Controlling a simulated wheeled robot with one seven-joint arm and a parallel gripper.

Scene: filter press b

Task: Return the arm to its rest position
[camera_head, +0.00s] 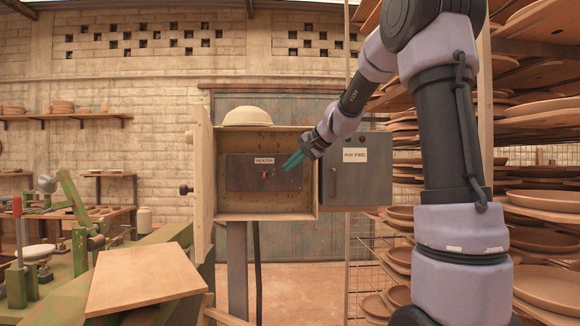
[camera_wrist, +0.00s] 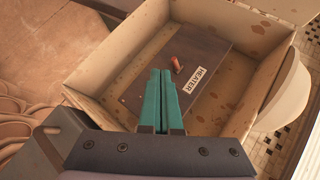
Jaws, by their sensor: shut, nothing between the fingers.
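My gripper (camera_head: 293,161) is in front of the right part of an open wooden box (camera_head: 204,170), at the end of my raised arm. In the wrist view the teal fingers of my gripper (camera_wrist: 161,78) lie together, shut and empty. They point toward the box interior. Inside the box is a dark panel (camera_head: 238,178) with a "HEATER" label (camera_wrist: 199,80) and a small red switch (camera_wrist: 177,64). The fingertips appear apart from the switch; the exact gap to the panel cannot be told.
A bowl (camera_head: 247,116) sits on top of the open box. Shelves of clay plates (camera_head: 545,200) stand close at right. A green press (camera_head: 75,225) and a wooden board (camera_head: 145,277) are at left.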

